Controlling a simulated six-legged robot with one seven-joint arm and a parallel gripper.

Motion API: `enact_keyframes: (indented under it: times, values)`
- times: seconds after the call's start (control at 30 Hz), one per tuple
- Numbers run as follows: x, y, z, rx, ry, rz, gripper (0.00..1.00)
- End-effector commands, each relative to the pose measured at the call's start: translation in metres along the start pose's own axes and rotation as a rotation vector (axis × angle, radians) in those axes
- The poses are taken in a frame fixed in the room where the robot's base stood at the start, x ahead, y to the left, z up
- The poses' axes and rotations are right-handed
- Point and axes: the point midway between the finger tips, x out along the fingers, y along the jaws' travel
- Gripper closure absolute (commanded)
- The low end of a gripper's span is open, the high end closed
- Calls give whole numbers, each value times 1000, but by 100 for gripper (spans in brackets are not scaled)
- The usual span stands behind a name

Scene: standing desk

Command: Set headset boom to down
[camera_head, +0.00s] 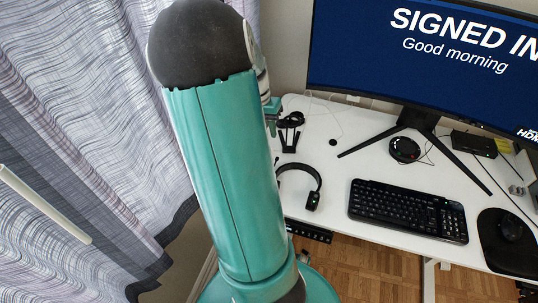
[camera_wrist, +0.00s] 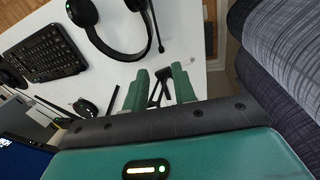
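The black headset (camera_head: 316,178) lies on the white desk, partly hidden behind my arm in the head view. In the wrist view the headset (camera_wrist: 122,54) shows its headband and two ear cups at the top. Its thin boom (camera_wrist: 155,25) runs from near the right ear cup, beside the headband, to a small dark tip. My gripper (camera_wrist: 159,74) has its two green fingers apart with nothing held between them. The boom tip appears just beyond the fingers; no contact shows. In the head view my arm hides most of the gripper.
A black stand (camera_head: 290,128) is on the desk; a dark frame shows between my fingers in the wrist view. The keyboard (camera_head: 408,210), mouse (camera_head: 511,228), round black device (camera_head: 404,149) and monitor (camera_head: 430,60) are to the right. Curtains (camera_head: 80,120) hang at left.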

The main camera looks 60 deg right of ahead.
Motion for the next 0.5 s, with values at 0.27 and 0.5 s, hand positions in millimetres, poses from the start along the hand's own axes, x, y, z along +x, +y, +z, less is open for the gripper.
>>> enact_keyframes:
  times: [0.27,0.5]
  values:
    - [53,2,0,3,-4,2,73]
    - [99,0,0,2,-4,2,73]
